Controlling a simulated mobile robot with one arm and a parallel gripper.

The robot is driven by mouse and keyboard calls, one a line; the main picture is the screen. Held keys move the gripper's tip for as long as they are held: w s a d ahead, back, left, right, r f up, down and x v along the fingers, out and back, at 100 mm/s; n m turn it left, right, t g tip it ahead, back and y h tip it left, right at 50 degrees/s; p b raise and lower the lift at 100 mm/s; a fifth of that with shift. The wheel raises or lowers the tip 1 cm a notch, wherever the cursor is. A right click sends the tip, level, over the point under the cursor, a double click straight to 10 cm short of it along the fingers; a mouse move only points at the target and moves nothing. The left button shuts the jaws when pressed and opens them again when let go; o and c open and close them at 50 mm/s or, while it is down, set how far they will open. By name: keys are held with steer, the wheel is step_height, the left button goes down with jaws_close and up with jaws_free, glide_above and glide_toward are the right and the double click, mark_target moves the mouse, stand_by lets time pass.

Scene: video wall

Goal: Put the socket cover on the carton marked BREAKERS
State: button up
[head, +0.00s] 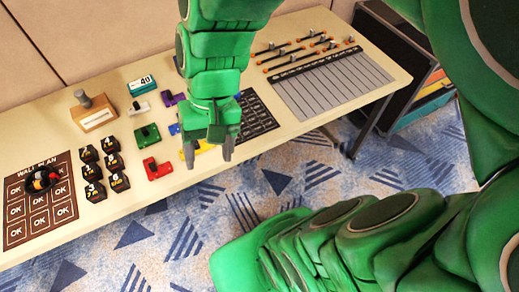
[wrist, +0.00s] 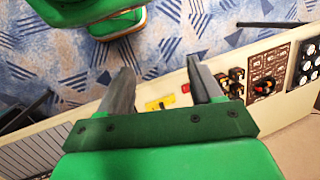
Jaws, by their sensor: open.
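My gripper (head: 208,148) is open and empty above the front edge of the long cream table (head: 130,203). It also shows in the wrist view (wrist: 162,72), with the table beyond its two fingers. I cannot pick out a socket cover or a carton marked BREAKERS by any readable label. A yellow piece (head: 204,147) lies partly hidden behind the gripper; it also shows between the fingers in the wrist view (wrist: 160,103). A red piece (head: 156,168), a green piece (head: 147,133) and a purple piece (head: 173,99) lie to its left.
Several numbered black blocks (head: 94,190) and a WALL PLAN board (head: 38,218) are at the left. A black grid (head: 259,122) and a grey panel (head: 325,86) with rods lie right.

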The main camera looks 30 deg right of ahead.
steer(key=s+d+n+h, duration=0.1)
steer(key=s+d+h, duration=0.2)
steer(key=s+d, duration=0.2)
steer(key=d, duration=0.3)
steer(key=shift+d+r, duration=0.2)
steer(key=shift+d, duration=0.1)
steer(key=shift+s, duration=0.1)
